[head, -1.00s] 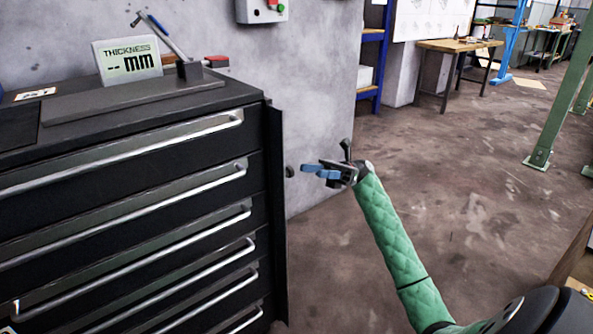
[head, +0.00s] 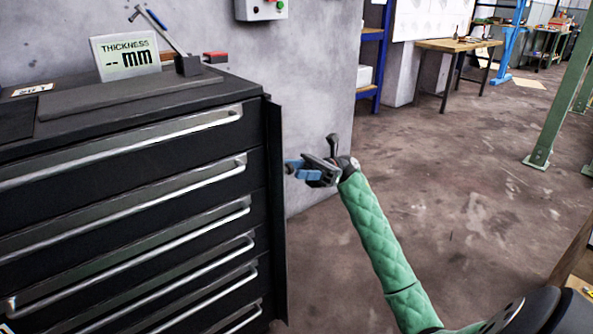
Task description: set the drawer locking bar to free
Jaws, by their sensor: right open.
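The black drawer cabinet (head: 120,205) fills the left side of the head view. A tall black bar (head: 276,215), which looks like the drawer locking bar, stands upright along its right front edge, angled out from the drawer fronts. My left gripper is out of view.
A thickness display (head: 126,56) and a grey slab (head: 130,97) sit on the cabinet top. A grey wall (head: 310,90) rises behind. The floor (head: 450,220) right of my right arm is clear. A wooden table (head: 460,46) stands far back.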

